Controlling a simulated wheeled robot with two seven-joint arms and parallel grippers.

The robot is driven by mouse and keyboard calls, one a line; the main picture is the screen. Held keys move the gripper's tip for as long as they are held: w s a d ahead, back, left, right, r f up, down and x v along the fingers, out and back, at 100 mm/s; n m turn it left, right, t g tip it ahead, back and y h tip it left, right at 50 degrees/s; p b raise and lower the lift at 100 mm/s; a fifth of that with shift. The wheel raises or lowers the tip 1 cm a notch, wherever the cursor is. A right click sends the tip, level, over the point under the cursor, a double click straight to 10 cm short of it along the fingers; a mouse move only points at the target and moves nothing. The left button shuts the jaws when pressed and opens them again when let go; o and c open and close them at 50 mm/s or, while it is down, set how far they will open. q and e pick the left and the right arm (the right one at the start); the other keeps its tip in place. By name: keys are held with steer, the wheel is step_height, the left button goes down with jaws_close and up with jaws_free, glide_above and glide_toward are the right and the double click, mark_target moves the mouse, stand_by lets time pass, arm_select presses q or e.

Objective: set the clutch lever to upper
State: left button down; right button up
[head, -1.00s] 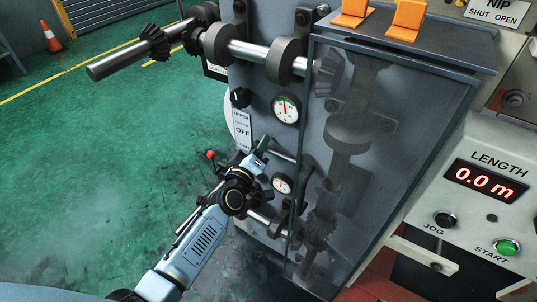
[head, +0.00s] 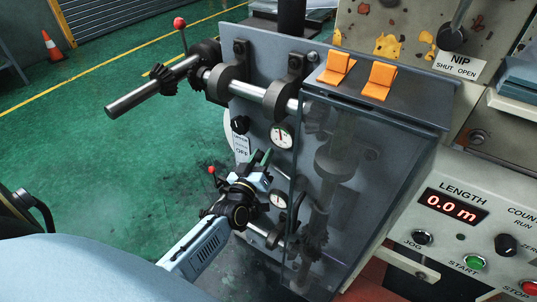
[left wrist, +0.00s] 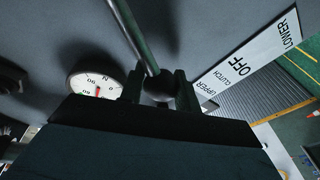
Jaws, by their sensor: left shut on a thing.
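My left gripper (head: 264,160) is at the front of the grey machine panel, below the upper gauge. In the left wrist view its two dark fingers (left wrist: 160,90) are shut on the rounded dark end of the clutch lever (left wrist: 132,32), whose rod runs up and left. The clutch label (left wrist: 245,62) reads LOWER, OFF, UPPER; the lever's held end appears beside its UPPER end. The label also shows in the head view (head: 241,147). In the head view my gripper hides most of the lever, so its exact setting is unclear. My right gripper is out of view.
A clear guard (head: 375,170) covers gears right of my gripper. Upper (head: 282,136) and lower (head: 278,200) gauges flank it. A red-knobbed lever (head: 211,169) stands close to its left. A shaft (head: 155,90) juts out above. Green floor (head: 90,160) at left is open.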

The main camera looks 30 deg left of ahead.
arm_select(q)
steer(key=shift+r, duration=0.1)
steer(key=c, duration=1)
jaws_free()
steer(key=shift+d, duration=0.1)
steer(key=shift+c, duration=0.2)
steer(key=s+d+f, duration=0.1)
steer(key=s+d, duration=0.1)
steer(key=s, duration=1.1)
steer(key=shift+f+p, duration=0.2)
steer(key=shift+p, duration=0.1)
